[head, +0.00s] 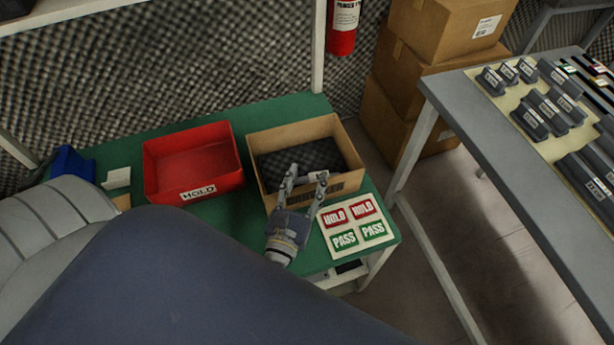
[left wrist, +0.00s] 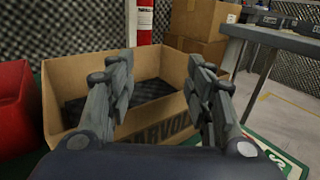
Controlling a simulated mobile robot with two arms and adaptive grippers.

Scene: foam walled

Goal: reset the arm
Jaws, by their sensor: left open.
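My left gripper (head: 304,180) is open, with nothing between its fingers. In the head view it is over the near edge of an open cardboard box (head: 261,176) on a green table. In the left wrist view the two fingers of the gripper (left wrist: 158,85) stand apart in front of the same box (left wrist: 58,109). A dark foam-like lining shows inside the box. I cannot tell whether the fingers touch the box. My right gripper is not in view.
A red HOLD bin (head: 193,165) stands left of the box. A HOLD and PASS label sheet (head: 352,226) lies to its right. A grey table (head: 452,97) with several dark parts stands at the right. Stacked cartons (head: 440,35) and a fire extinguisher (head: 342,28) are behind.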

